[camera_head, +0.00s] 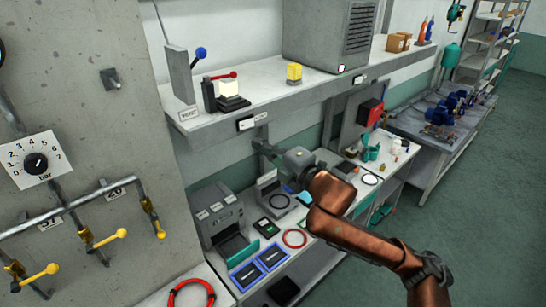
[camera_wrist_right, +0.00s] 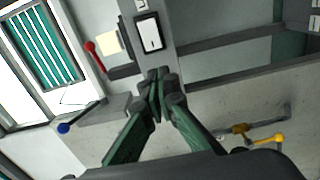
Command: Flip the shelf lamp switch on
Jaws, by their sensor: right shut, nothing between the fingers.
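A white rocker switch (camera_head: 246,123) in a dark frame sits on the front edge of the long wall shelf (camera_head: 290,103). The same switch (camera_wrist_right: 149,33) shows large in the right wrist view, with a small label beside it. My right gripper (camera_head: 264,148) is just below and slightly right of the switch in the head view. Its fingers (camera_wrist_right: 158,86) are shut and empty, with the tips apart from the switch in the wrist view. I cannot tell the rocker's on or off position. My left gripper is not in view.
A concrete pillar (camera_head: 80,110) with yellow-handled valves is at left. The crowded bench (camera_head: 325,245) lies below.

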